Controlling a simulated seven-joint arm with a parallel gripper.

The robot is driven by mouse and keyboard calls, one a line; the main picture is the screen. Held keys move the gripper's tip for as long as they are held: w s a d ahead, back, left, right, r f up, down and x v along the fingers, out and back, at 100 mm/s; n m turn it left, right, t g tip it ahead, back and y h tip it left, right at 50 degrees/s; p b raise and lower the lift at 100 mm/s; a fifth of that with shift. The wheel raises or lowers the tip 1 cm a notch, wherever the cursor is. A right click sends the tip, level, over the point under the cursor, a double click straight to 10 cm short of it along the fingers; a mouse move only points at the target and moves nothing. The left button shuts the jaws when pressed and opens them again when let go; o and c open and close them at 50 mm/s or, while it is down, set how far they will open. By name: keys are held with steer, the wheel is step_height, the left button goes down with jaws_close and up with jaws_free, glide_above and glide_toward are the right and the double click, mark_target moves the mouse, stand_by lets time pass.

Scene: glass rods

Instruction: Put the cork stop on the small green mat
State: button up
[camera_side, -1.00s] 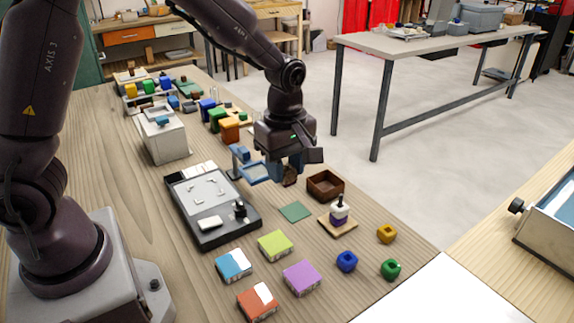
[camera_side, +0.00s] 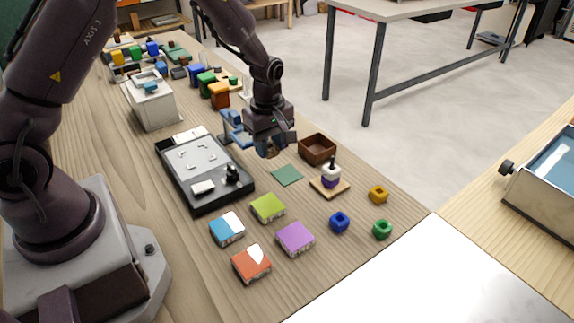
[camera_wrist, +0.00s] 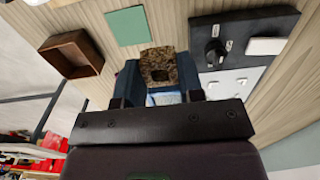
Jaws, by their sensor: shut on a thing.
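In the side view, my gripper (camera_side: 268,150) is low over the table, just beyond the small green mat. The cork there is mostly hidden by the fingers. The small green mat (camera_side: 287,175) lies flat and bare on the wooden table. It also shows in the wrist view (camera_wrist: 126,26), above and left of the cork, apart from it.
A brown open box (camera_side: 317,148) stands right of my gripper. Coloured blocks, such as the lime one (camera_side: 268,207), lie nearer the camera.

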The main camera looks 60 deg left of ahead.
glide_above(287, 174)
steer(key=f, duration=0.5)
steer(key=shift+s+d+f, duration=0.1)
steer(key=shift+s+f, duration=0.15)
steer(key=shift+w+f, duration=0.2)
steer(key=shift+f, duration=1.55)
steer(key=shift+f, duration=0.15)
steer(key=o, duration=0.9)
